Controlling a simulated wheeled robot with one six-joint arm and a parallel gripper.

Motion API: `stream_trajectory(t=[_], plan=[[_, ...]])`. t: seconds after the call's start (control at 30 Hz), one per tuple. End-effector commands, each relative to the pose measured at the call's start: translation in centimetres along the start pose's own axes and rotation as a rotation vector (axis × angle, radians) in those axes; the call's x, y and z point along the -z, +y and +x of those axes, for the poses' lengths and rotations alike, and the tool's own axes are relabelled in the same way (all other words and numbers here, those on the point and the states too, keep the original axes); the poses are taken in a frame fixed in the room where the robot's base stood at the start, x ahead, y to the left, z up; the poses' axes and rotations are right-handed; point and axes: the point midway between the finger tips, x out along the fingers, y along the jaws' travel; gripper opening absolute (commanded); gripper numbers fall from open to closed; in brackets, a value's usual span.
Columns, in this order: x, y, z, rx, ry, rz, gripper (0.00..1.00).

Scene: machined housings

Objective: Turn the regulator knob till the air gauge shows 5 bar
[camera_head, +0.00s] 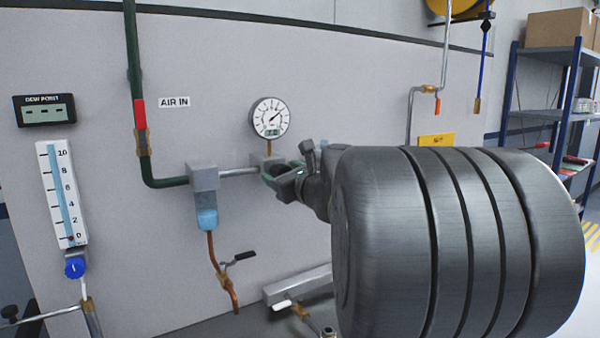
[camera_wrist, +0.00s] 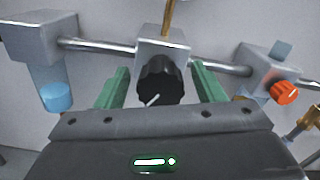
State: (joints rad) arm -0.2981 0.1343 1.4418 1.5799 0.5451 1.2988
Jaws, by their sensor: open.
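The round air gauge (camera_head: 270,118) is on the wall above the regulator; its needle points to the upper right, and its numbers are too small to read. The regulator body (camera_wrist: 163,50) sits on the pipe in the wrist view. Its black knob (camera_wrist: 160,82) has a white mark pointing to the lower left. My gripper (camera_wrist: 160,88) is open, with one green finger on each side of the knob. A gap shows between the knob and each finger. In the head view my gripper (camera_head: 282,172) and arm hide most of the regulator.
A filter with a blue bowl (camera_wrist: 57,96) is left of the regulator. A block with an orange knob (camera_wrist: 285,92) is to the right. In the head view, a flow gauge with a blue knob (camera_head: 75,267) and a dew point display (camera_head: 45,110) are at far left.

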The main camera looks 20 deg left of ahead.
Motion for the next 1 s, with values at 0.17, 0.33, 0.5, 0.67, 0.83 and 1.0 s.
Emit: stream_trajectory(t=[0.17,0.33,0.5,0.67,0.83,1.0], plan=[[0.01,-0.01,0.03,0.0,0.0,0.0,0.62],[0.01,-0.02,0.01,0.0,0.0,0.0,0.39],[0.02,-0.01,0.01,0.0,0.0,0.0,0.17],[0.08,0.01,0.0,0.0,0.0,-0.012,0.18],[0.21,0.08,0.0,0.0,0.0,-0.064,0.18],[0.35,0.15,0.01,0.001,-0.001,-0.171,0.18]])
